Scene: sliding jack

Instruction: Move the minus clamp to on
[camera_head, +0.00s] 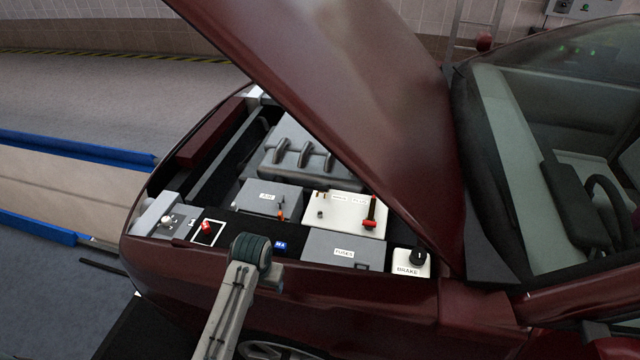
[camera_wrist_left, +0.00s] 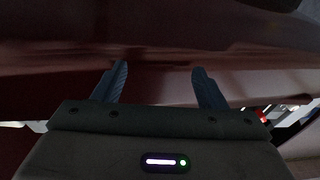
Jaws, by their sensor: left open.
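A pale battery block (camera_head: 345,226) sits in the open engine bay in the head view. A red-handled clamp (camera_head: 370,213) stands at its right end. Small brass and grey fittings (camera_head: 320,214) show at its left end. A dark lever with an orange part (camera_head: 281,209) stands just left of the block; I cannot tell for sure which piece is the minus clamp. My left gripper's wrist (camera_head: 252,255) is over the front edge of the bay, left of the battery; its fingers are hidden there. In the left wrist view my gripper (camera_wrist_left: 160,70) is open and empty.
The raised maroon hood (camera_head: 350,90) slopes over the bay. A grey fuse box (camera_head: 343,251), a brake knob (camera_head: 416,259) and a red switch (camera_head: 207,229) line the near edge. The maroon fender (camera_head: 390,310) lies below.

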